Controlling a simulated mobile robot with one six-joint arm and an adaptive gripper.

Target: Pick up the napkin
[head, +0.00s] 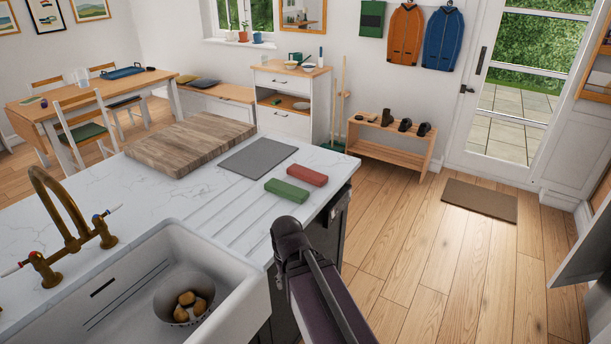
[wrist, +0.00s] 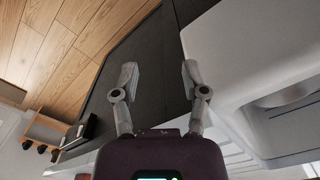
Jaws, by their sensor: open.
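No thing is plainly a napkin. Two small folded-looking oblong pieces lie side by side on the white counter in the head view: a green one (head: 286,193) and a red one (head: 307,175). A flat grey mat (head: 258,158) lies behind them. None of these shows clearly in the wrist view. My gripper (wrist: 159,72) is open and empty in the wrist view, its fingers apart in front of the dark cabinet side, near the sink edge. In the head view my arm stands at the counter's front right edge, nearer than the green piece; the fingertips cannot be made out there.
A white sink (head: 240,303) with a bowl of potatoes (head: 184,297) and a brass tap (head: 68,235) are at the left front. A wooden board (head: 192,142) lies on the counter's far part. Wooden floor (head: 430,260) is free to the right; a shoe bench (head: 395,147) stands beyond.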

